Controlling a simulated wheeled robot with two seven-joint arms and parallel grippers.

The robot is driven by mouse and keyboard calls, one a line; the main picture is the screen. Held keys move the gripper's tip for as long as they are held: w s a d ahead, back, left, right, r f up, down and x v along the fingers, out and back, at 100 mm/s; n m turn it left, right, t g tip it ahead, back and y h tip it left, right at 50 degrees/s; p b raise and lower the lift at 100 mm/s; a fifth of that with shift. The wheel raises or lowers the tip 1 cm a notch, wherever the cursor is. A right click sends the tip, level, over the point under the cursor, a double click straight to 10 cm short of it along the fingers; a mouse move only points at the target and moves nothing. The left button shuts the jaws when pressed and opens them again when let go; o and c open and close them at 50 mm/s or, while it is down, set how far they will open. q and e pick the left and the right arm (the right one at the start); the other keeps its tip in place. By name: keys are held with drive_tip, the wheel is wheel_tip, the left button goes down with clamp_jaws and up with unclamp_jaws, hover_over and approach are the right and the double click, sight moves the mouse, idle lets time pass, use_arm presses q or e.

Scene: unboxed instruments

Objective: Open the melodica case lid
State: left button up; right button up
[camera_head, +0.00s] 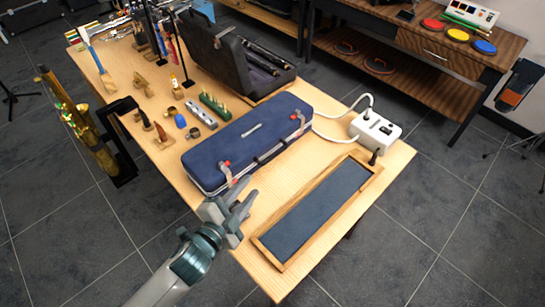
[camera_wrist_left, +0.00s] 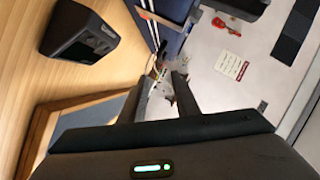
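The blue melodica case (camera_head: 245,140) lies on the wooden table with its lid shut and a pale handle-like strip on top. Its front has a left latch (camera_head: 227,174) and a right latch (camera_head: 301,118), each with a red spot. My left gripper (camera_head: 238,203) is at the case's front left corner, just below the left latch. Its two fingers are apart and nothing shows held between them. In the left wrist view, my open gripper (camera_wrist_left: 162,85) points along a blue surface with pale lines (camera_wrist_left: 150,22), probably the case front. Contact is unclear. My right gripper is not in view.
A wood-framed dark board (camera_head: 318,208) lies in front of the case. A white power box (camera_head: 374,132) with cables stands to its right. An open black case (camera_head: 215,58) and small instrument parts lie behind. The wrist view shows a dark box (camera_wrist_left: 82,30).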

sight(273, 158)
use_arm(q)
drive_tip(key=p+x, duration=0.2)
drive_tip(key=x, duration=1.2)
drive_tip(key=shift+r, duration=0.1)
drive_tip(key=shift+p+x, duration=0.3)
drive_tip(key=shift+x, duration=0.55)
drive_tip(key=shift+s, duration=0.1)
clamp_jaws()
